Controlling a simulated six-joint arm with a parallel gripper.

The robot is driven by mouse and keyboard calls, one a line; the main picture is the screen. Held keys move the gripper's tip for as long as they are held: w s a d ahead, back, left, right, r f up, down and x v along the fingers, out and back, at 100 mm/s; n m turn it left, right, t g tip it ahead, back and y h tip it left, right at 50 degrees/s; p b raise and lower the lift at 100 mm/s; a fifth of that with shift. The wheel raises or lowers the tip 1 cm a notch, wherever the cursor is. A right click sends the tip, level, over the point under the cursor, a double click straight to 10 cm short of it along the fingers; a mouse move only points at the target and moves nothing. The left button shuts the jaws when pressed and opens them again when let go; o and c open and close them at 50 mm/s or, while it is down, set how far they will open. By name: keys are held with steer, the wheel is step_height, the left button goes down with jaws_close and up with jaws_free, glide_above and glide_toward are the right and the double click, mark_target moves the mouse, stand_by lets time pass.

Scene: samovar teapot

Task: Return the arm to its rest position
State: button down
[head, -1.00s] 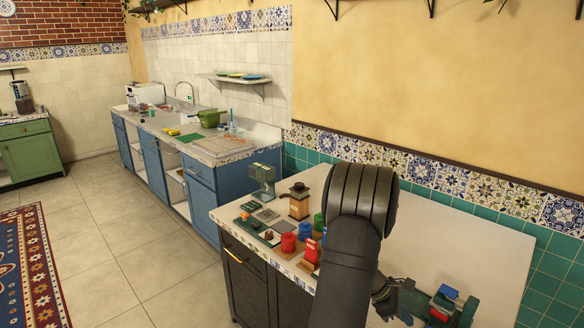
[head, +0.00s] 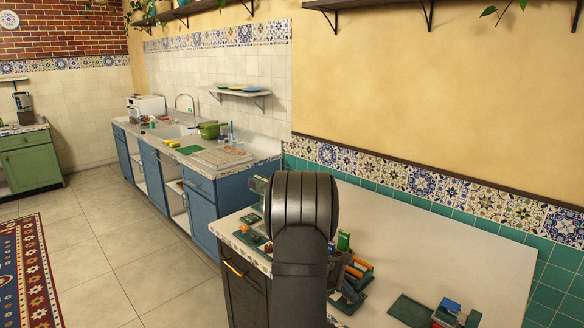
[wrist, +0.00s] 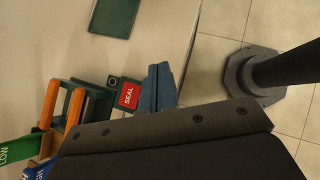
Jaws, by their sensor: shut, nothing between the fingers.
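In the wrist view my gripper (wrist: 160,85) shows as two blue-grey fingers closed together, with nothing between them. It is over the pale counter (wrist: 185,15), close to a red block marked SEAL (wrist: 129,95). The fingers look apart from that block, though the gap's depth is hard to judge. In the head view my dark arm stands in front of the counter and hides part of its left end. I cannot clearly make out the fingertips there.
A holder with orange bars (head: 357,268) stands just right of my arm; it also shows in the wrist view (wrist: 72,110). A green mat (head: 408,310) lies farther right. A green LOW tag (wrist: 15,152) is near the holder. The counter's back right is bare.

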steer(key=d+r+m+t+y, duration=0.3)
steer(key=d+r+m, duration=0.2)
steer(key=d+r, duration=0.2)
steer(key=shift+s+d+y, duration=0.35)
steer(key=shift+d+y, duration=0.05)
steer(key=shift+d, duration=0.7)
steer(key=shift+r, duration=0.1)
steer(key=c, duration=2.1)
jaws_free()
